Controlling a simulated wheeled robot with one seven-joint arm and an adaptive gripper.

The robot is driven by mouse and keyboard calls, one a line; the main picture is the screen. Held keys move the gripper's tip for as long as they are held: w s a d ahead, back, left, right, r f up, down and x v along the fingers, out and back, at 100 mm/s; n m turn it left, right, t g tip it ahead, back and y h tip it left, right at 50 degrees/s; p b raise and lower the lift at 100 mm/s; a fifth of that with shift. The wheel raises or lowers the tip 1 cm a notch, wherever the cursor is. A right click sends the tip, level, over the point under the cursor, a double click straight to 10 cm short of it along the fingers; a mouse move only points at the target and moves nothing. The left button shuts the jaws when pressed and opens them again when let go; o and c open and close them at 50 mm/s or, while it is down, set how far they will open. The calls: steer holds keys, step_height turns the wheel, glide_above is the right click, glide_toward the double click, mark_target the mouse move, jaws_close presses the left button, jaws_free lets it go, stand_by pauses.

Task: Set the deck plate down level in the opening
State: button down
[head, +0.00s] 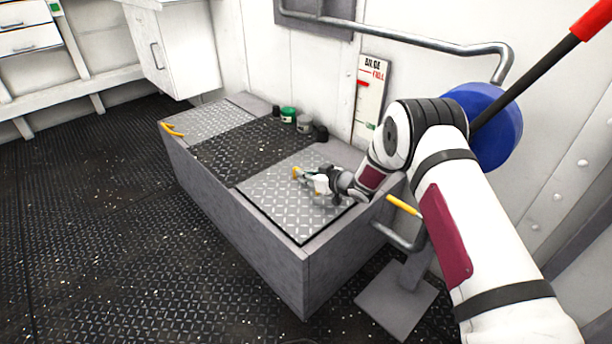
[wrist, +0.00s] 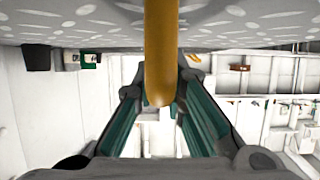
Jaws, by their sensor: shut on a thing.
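The deck plate (head: 275,194), a light grey diamond-pattern sheet, lies over the right end of the grey box-shaped platform in the head view. It looks about level, with a dark line along its front-left edge; I cannot tell whether it is seated or slightly raised. My gripper (head: 302,176) is shut on the plate's yellow handle (head: 295,173). In the wrist view, the handle (wrist: 160,55) runs between the teal-padded fingers (wrist: 160,105), and the plate's patterned surface (wrist: 70,25) fills the top. My gripper and forearm hide part of the plate's right side in the head view.
The grey platform (head: 240,240) has a dark middle top (head: 235,148) and another light plate (head: 208,121) with a yellow handle (head: 172,129) at left. A wall rail (head: 400,38) runs behind. Floor at left is clear.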

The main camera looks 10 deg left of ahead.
steer(key=shift+f+b, duration=0.35)
steer(key=c, duration=1.6)
jaws_free()
steer(key=shift+o, duration=0.2)
steer(key=shift+f, duration=0.25)
steer(key=v, duration=1.2)
steer(key=shift+r, duration=0.15)
